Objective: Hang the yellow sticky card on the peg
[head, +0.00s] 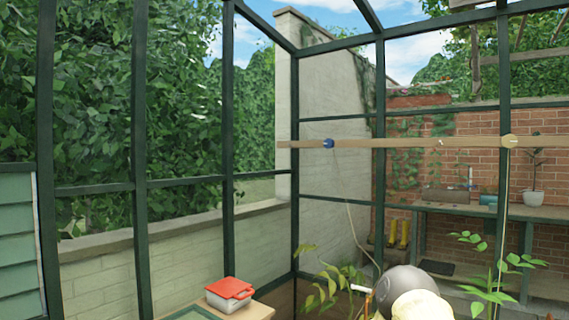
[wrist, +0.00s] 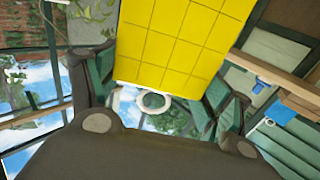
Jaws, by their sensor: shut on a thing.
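The yellow sticky card (wrist: 180,40) fills the top middle of the wrist view, marked with a dark grid. A pale ring (wrist: 127,98) shows at the card's near edge, between the fingers. My gripper (wrist: 160,90) is shut on the card, with one dark green finger pad on each side. In the head view, a wooden rail (head: 400,142) crosses the glazing. A small pale point (head: 440,141) on it may be the peg; it is too small to tell. I cannot make out the card or the gripper fingers in the head view.
The rail carries a blue knob (head: 328,143) with a hanging string and a pale disc (head: 509,141). A red-lidded box (head: 229,293) stands on a bench at bottom left. Leafy plants (head: 490,270) rise at lower right. A back bench (head: 450,209) holds a potted plant (head: 533,197).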

